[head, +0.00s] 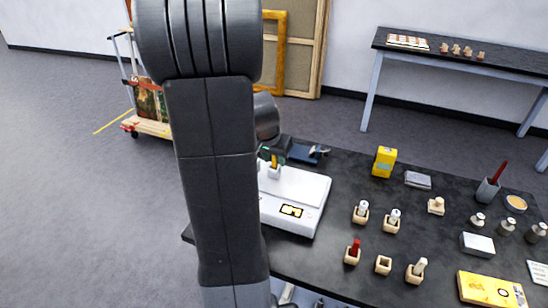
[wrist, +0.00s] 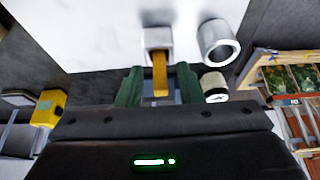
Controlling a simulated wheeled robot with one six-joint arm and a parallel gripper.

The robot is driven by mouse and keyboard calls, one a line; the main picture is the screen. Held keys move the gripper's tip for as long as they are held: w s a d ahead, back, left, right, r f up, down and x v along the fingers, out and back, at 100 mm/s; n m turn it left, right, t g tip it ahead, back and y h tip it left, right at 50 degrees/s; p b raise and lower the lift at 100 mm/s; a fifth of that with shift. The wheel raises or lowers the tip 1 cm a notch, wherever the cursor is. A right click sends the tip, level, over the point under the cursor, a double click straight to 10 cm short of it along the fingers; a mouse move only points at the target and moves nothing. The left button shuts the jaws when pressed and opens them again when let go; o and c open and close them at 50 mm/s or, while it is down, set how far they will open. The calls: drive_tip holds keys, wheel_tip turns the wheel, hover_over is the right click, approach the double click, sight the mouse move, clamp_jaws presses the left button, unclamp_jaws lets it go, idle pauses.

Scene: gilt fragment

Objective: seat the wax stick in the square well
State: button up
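A yellow-amber stick, which I take for the wax stick (wrist: 160,78), stands with its lower end in a small white square holder (wrist: 158,40). The holder is on a white device; in the head view the stick (head: 274,160) shows small and upright above the holder (head: 273,172). How deep it sits is not clear. My gripper (wrist: 159,90) has its green fingers on either side of the stick, with a visible gap at each side. It is open and does not touch the stick. In the head view my arm partly hides the gripper.
The white device (head: 310,192) has a lit yellow display. A grey metal cylinder (wrist: 220,42) stands right of the holder in the wrist view. Right of the device, the dark table carries a yellow box (head: 384,162), an empty wooden block (head: 383,265) and several blocks holding sticks.

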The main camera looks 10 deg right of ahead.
drive_tip(key=shift+r, duration=0.1)
drive_tip(key=shift+a+r, duration=0.1)
drive_tip(key=shift+r, duration=0.2)
drive_tip(key=v, duration=1.1)
drive_tip(key=shift+s, duration=0.2)
drive_tip(key=shift+a, duration=0.1)
drive_tip(key=x, duration=1.1)
drive_tip(key=shift+w+d+f, duration=0.2)
drive_tip(key=shift+w+f, duration=0.05)
drive_tip(key=shift+f, duration=0.05)
drive_tip(key=shift+w+r, duration=0.1)
drive_tip(key=shift+r, duration=1.05)
drive_tip(key=shift+f, duration=0.1)
